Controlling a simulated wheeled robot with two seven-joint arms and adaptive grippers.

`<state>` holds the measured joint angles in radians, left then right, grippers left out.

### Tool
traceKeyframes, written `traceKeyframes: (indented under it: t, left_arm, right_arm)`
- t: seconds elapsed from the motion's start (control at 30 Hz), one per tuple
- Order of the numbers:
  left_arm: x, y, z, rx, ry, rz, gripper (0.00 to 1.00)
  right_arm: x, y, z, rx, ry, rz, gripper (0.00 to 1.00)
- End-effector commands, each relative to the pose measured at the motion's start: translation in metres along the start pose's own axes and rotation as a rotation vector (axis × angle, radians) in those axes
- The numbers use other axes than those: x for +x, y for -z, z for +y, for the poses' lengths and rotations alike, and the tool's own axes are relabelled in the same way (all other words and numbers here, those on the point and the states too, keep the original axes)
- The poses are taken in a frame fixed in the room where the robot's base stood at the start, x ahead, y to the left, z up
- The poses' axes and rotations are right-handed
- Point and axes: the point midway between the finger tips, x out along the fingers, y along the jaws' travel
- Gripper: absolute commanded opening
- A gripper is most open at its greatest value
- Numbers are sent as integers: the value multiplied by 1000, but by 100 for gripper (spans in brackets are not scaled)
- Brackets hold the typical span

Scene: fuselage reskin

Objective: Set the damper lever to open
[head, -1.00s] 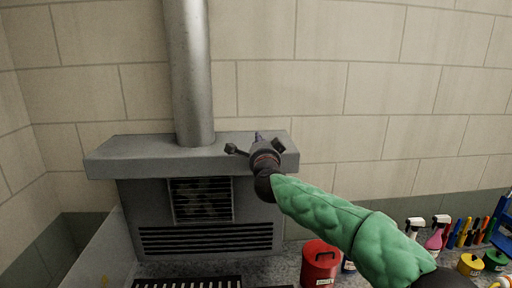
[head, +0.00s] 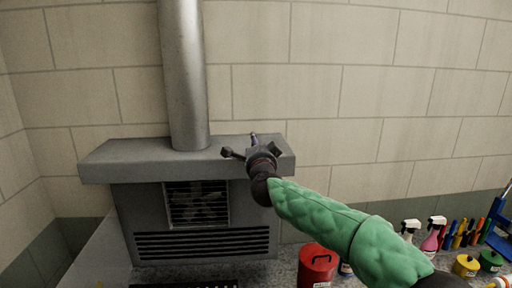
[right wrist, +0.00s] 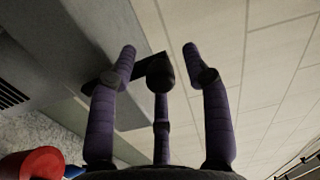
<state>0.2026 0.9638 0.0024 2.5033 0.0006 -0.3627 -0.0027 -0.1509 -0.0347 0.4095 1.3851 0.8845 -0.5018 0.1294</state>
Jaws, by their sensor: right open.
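The damper lever (head: 229,153) looks like a dark rod with a dark end at the front of the grey hood (head: 125,155), below the metal duct (head: 185,80). My right gripper (head: 256,142) is at the hood's right front, just right of that rod, and hides part of it. In the right wrist view, my purple-fingered right gripper (right wrist: 159,52) is open. A dark bar (right wrist: 98,86) lies behind its left finger, and a dark round shape shows between the fingers. I cannot tell whether any finger touches the lever. My left gripper is out of view.
A grille and slotted vent (head: 200,243) sit below the hood. A red can (head: 317,266) stands to its right on the counter. Spray bottles (head: 432,236), pens and small yellow and green pots (head: 466,265) are further right. The wall above is bare.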

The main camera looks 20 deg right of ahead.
Motion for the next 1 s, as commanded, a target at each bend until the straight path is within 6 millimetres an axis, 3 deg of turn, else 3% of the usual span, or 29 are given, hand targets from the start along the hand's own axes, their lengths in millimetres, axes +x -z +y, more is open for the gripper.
traceKeyframes:
  t: [0.17,0.7,1.0]
  left_arm:
    - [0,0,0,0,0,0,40]
    - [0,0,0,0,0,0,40]
    - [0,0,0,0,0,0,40]
  right_arm:
    - [-18,0,-2,1,2,-1,49]
    - [-104,0,-1,1,2,0,49]
    - [-118,0,1,0,0,0,49]
